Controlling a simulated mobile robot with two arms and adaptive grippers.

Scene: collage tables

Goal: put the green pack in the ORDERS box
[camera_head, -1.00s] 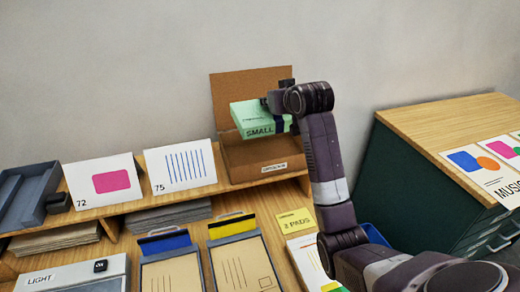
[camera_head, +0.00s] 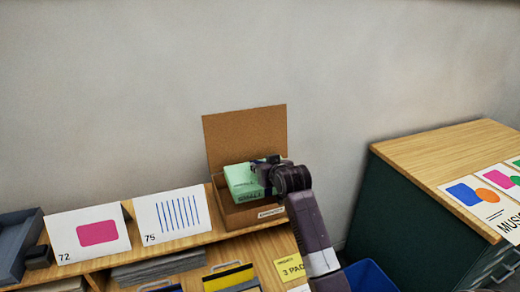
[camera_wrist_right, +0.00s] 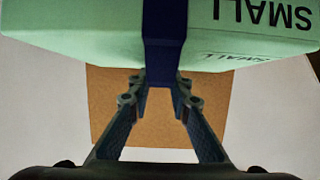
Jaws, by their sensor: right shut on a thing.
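The green pack (camera_head: 240,182), marked SMALL with a dark blue band (camera_wrist_right: 165,40), is inside or just over the opening of the open cardboard box (camera_head: 245,130). The box's lid stands up at the back against the wall, and its front label (camera_head: 271,212) is too small to read. My right gripper (camera_head: 266,172) is shut on the pack from its right side. In the right wrist view the fingers (camera_wrist_right: 162,84) close at the blue band, with brown cardboard behind them. Whether the pack touches the box floor is hidden.
The box stands on a wooden shelf (camera_head: 195,240) with cards 72 (camera_head: 90,234) and 75 (camera_head: 172,214) to its left. A grey tray (camera_head: 18,240) is at far left. A blue bin (camera_head: 368,277) and a green cabinet (camera_head: 400,210) are to the right.

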